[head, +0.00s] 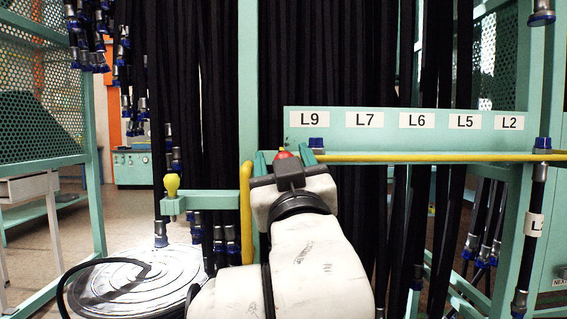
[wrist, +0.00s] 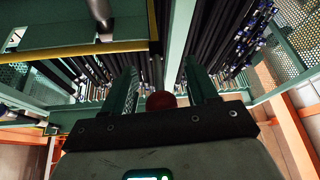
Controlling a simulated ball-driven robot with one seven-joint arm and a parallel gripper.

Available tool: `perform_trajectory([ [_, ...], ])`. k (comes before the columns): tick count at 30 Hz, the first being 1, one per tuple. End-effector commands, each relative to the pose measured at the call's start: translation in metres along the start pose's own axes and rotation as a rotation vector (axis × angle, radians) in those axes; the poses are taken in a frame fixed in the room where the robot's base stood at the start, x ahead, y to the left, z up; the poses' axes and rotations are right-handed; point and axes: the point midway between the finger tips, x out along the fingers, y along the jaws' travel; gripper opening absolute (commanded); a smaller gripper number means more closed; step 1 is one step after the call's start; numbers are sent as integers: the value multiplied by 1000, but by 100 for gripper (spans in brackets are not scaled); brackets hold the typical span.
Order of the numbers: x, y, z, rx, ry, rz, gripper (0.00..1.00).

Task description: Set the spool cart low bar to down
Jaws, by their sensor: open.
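My gripper (head: 284,155) is open, its two green fingers pointing away from the head camera. In the wrist view my gripper (wrist: 162,85) has its fingers apart, with a red rounded piece between their bases and nothing seen gripped. A yellow bar (head: 430,157) runs level under the labelled panel, and a yellow upright length (head: 246,225) stands just left of my gripper. A green arm (head: 220,200) with a yellow knob (head: 171,186) lies further left. I cannot tell for sure which is the spool cart low bar. My arm hides part of this area.
A green panel (head: 415,129) labelled L9, L7, L6, L5 and L2 is right of my gripper. Black hoses (head: 195,80) hang close behind it. A coiled grey disc (head: 120,285) lies low at left. Green mesh frames stand on both sides; bare floor shows at left.

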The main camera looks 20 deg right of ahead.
Motion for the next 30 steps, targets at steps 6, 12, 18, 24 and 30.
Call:
perform_trajectory([
  [6, -18, -1, 0, -1, 0, -2, 58],
  [12, -57, -1, 1, 0, -1, -4, 58],
  [18, -90, -2, 1, 0, -1, -4, 58],
  [24, -106, -1, 1, 0, -1, -2, 58],
  [30, -108, 0, 0, 0, -1, -1, 58],
])
